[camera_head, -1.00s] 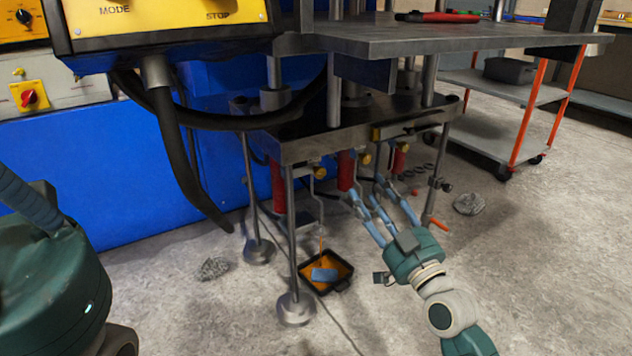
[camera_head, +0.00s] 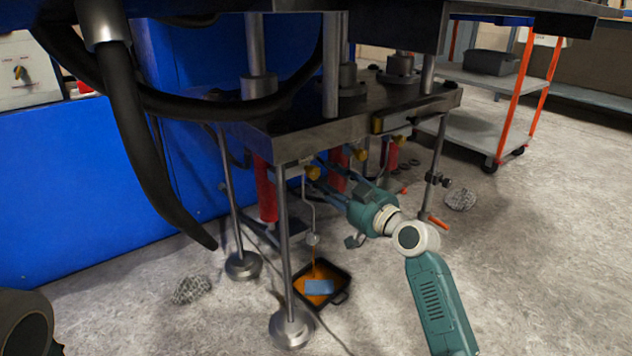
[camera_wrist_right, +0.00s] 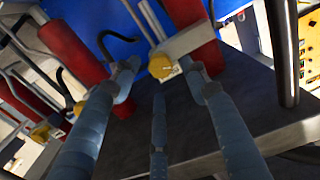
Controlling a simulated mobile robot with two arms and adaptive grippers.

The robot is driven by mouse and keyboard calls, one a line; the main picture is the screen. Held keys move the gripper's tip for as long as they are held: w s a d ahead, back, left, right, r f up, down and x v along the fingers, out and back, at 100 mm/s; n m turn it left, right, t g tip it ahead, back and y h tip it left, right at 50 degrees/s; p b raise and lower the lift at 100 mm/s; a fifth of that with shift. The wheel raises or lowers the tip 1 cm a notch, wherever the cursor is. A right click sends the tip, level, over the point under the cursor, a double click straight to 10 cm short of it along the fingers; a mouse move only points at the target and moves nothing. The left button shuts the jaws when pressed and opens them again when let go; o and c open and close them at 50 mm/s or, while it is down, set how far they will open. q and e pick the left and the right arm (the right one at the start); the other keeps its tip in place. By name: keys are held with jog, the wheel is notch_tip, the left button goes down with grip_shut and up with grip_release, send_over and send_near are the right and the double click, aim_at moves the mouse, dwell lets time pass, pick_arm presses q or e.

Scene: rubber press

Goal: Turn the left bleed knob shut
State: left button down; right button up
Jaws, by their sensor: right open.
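The left bleed knob (camera_head: 312,172) is a brass-yellow knob under the front edge of the press's dark lower slab, beside a red cylinder. My right gripper (camera_head: 322,178) reaches in from the right, with its blue fingers at this knob. In the right wrist view a yellow knob (camera_wrist_right: 162,66) lies between the spread fingertips, a little beyond them. The fingers are open; contact is not clear. A thin pipe runs down from the left knob, and an orange stream falls into a black tray (camera_head: 342,297) holding orange liquid and a blue block. My left gripper is out of view.
Two more brass knobs, the middle one (camera_head: 338,157) and the right one (camera_head: 361,154), sit close by. Press legs (camera_head: 287,250) stand in front and at the right. A thick black hose (camera_head: 140,130) hangs at left. A wheeled cart (camera_head: 480,130) stands right. Open floor lies in front.

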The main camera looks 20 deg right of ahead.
aim_at(315, 173)
jog(key=b+x, duration=0.1)
jog(key=x, duration=0.1)
jog(key=shift+w+a+f, duration=0.1)
jog(key=shift+w+a, duration=0.05)
jog(key=shift+w, duration=0.2)
jog(key=shift+w+a, duration=0.25)
jog(key=shift+w, duration=0.35)
grip_shut()
